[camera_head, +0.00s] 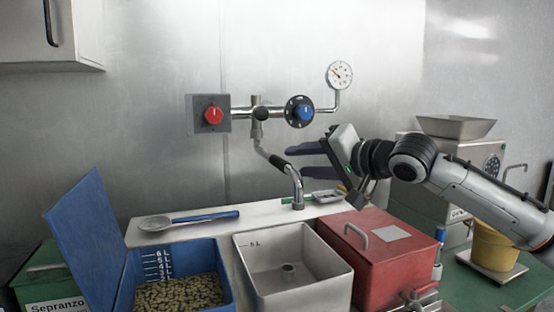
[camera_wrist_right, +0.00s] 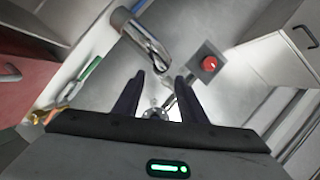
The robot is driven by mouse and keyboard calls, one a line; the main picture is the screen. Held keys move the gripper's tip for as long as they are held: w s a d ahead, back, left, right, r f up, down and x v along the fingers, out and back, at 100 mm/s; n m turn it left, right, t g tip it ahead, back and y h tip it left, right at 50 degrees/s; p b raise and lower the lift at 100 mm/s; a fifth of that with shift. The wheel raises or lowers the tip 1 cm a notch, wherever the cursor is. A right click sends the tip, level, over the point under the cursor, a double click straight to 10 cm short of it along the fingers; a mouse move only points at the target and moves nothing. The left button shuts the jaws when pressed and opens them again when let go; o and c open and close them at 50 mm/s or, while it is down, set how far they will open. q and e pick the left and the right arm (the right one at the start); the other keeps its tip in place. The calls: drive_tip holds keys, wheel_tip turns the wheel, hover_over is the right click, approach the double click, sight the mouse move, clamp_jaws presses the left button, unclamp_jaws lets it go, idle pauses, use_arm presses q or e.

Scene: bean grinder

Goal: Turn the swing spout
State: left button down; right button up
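The swing spout (camera_head: 297,188) is a bent metal pipe with a black sleeve, hanging from the wall pipework in the head view. Its end points down beside the white basin. My right gripper (camera_head: 294,162) is just right of the spout, its two dark fingers apart and pointing left toward it. In the right wrist view the gripper (camera_wrist_right: 158,84) is open, and a shiny metal tube (camera_wrist_right: 142,36), which looks like the spout's end, lies beyond the fingertips. I cannot tell whether a finger touches the spout. My left gripper is not in view.
A red knob (camera_head: 213,115), a blue knob (camera_head: 304,112) and a gauge (camera_head: 340,75) sit on the wall. Below are a white basin (camera_head: 336,282), a red box (camera_head: 384,262), a blue bean bin (camera_head: 90,235) and a ledge with a blue-handled strainer (camera_head: 205,217).

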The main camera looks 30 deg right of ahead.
sight(280, 162)
drive_tip(key=p+x, duration=0.2)
drive_tip(key=x, duration=0.6)
drive_tip(key=shift+w+a+f, duration=0.1)
clamp_jaws()
